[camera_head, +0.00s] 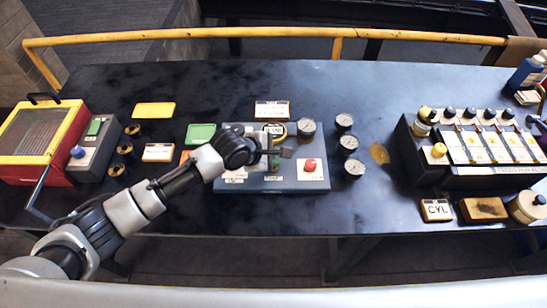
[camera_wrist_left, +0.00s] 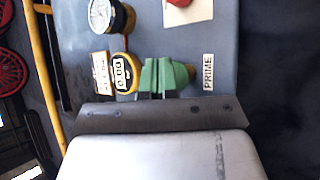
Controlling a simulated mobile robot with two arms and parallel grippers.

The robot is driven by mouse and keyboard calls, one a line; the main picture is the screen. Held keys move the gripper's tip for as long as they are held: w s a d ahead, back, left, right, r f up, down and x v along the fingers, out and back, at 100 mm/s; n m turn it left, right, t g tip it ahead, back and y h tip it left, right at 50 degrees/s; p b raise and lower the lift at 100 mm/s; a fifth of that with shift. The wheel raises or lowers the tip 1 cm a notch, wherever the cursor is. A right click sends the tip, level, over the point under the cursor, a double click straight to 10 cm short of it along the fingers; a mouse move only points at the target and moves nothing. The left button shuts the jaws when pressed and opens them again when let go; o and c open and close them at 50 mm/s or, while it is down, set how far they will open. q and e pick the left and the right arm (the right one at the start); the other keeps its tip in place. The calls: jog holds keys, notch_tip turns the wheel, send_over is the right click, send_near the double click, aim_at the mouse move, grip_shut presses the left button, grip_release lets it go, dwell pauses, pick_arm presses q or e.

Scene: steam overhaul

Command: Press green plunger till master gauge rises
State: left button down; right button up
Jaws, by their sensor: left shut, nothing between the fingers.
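The green plunger (camera_wrist_left: 172,76) stands on the grey-blue panel box (camera_head: 235,184), beside a PRIME label (camera_wrist_left: 208,72). In the head view my left gripper (camera_head: 284,153) is over the middle of this box and hides most of the plunger. The left gripper is shut with nothing held. In the left wrist view its dark front edge is right below the plunger; I cannot tell whether they touch. A round white-faced gauge (camera_head: 306,126) sits at the box's back right, and it also shows in the wrist view (camera_wrist_left: 101,15). Its needle is too small to read. My right gripper is not in view.
A red button (camera_head: 310,165) sits right of the gripper. A yellow-rimmed counter (camera_wrist_left: 123,73) is close behind the plunger. Several small gauges (camera_head: 348,143) stand right of the box. A lever bank (camera_head: 465,147) is at the right, a red-yellow box (camera_head: 40,141) at the left.

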pick_arm(q)
jog(key=shift+s+f, duration=0.1)
jog(key=shift+f, duration=1.35)
dwell(1.0)
dwell(0.4)
jog(key=shift+r+p, duration=1.8)
jog(key=shift+p, duration=0.3)
notch_tip(320, 180, up, 5)
jog(key=p, duration=0.5)
jog(key=shift+r+p, duration=0.1)
jog(key=shift+p, duration=0.25)
